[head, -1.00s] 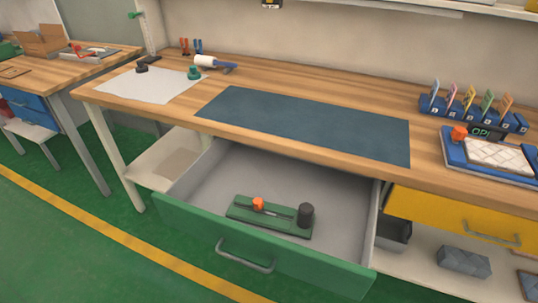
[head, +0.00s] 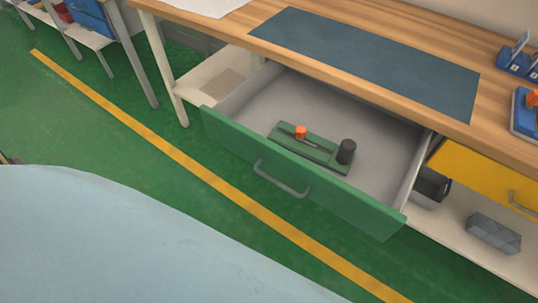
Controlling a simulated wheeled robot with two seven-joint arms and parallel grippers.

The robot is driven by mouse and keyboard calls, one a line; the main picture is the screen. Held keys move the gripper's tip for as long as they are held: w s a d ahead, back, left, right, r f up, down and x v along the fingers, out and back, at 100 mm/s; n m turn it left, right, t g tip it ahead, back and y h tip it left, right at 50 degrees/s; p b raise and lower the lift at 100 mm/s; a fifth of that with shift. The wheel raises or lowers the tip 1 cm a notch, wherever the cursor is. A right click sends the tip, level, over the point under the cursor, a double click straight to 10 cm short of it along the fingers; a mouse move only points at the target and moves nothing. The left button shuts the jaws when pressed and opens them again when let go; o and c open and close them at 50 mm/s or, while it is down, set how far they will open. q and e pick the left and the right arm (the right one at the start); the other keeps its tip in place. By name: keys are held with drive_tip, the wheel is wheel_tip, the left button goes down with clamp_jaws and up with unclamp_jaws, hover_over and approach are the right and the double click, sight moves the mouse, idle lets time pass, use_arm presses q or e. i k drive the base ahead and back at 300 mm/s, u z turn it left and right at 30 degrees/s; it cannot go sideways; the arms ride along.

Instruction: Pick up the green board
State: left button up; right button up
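The green board (head: 313,150) lies flat in the open drawer (head: 375,112) under the workbench. An orange knob (head: 300,132) stands near its left end and a black cylinder (head: 346,151) near its right end. The drawer has a green front with a grey handle (head: 281,180). Neither of my grippers shows in the head view.
The wooden bench top (head: 390,88) with a dark blue mat (head: 370,58) overhangs the drawer's back. A yellow drawer (head: 480,178) is to the right, above a shelf with a grey patterned block (head: 493,233).

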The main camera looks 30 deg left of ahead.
sight(338, 159)
drive_tip(key=z, duration=1.5)
drive_tip(key=k, duration=1.15)
drive_tip(key=u, duration=1.65)
drive_tip(key=i, duration=0.5)
drive_tip(key=u, duration=0.1)
